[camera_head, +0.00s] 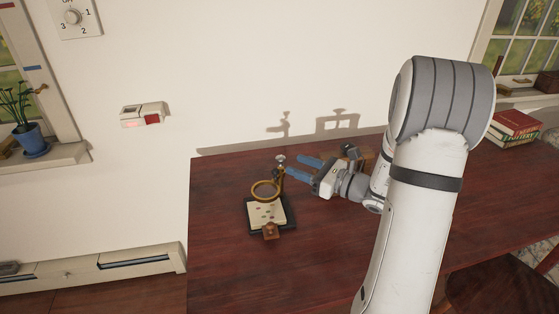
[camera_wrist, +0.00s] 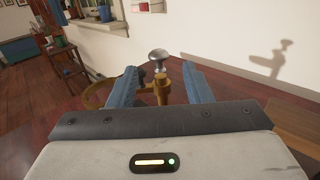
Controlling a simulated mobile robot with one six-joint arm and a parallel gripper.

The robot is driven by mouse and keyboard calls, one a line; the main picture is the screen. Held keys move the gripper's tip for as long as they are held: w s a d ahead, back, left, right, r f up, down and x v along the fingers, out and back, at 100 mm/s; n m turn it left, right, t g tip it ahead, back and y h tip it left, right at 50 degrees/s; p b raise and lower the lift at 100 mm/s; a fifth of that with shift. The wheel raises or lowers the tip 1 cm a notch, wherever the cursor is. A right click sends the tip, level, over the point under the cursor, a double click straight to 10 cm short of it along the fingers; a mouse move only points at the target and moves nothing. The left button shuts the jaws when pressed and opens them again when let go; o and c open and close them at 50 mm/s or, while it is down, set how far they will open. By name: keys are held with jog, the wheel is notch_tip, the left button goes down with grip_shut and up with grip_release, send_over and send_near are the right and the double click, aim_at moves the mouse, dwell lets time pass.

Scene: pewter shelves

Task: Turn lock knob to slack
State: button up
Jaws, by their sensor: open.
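A small device stands on the dark red wooden table (camera_head: 225,205). It has a black base with a cream plate (camera_head: 267,214), a brass ring (camera_head: 264,190) and an upright post. A silver knob (camera_head: 280,158) tops the post; in the wrist view the knob (camera_wrist: 158,56) sits above the brass post (camera_wrist: 162,90). My gripper (camera_head: 291,167) has blue fingers spread apart, pointing left at the post. In the wrist view the knob appears between and just beyond the fingertips, and I see no contact. Any marking on the knob is too small to read.
A small wooden block (camera_head: 271,231) is at the plate's front edge. A wooden object (camera_head: 365,157) stands behind my gripper, partly hidden. The wall holds a numbered dial (camera_head: 73,17) and a box with a red part (camera_head: 143,114). Books (camera_head: 515,126) lie at the right. The table's left part is clear.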

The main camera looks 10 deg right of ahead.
aim_at(280, 157)
jog(key=x, duration=0.6)
jog(key=shift+w+a, duration=0.1)
jog(key=shift+a, duration=0.15)
jog(key=shift+c, duration=0.2)
jog(key=c, duration=0.9)
jog(key=shift+a, duration=0.15)
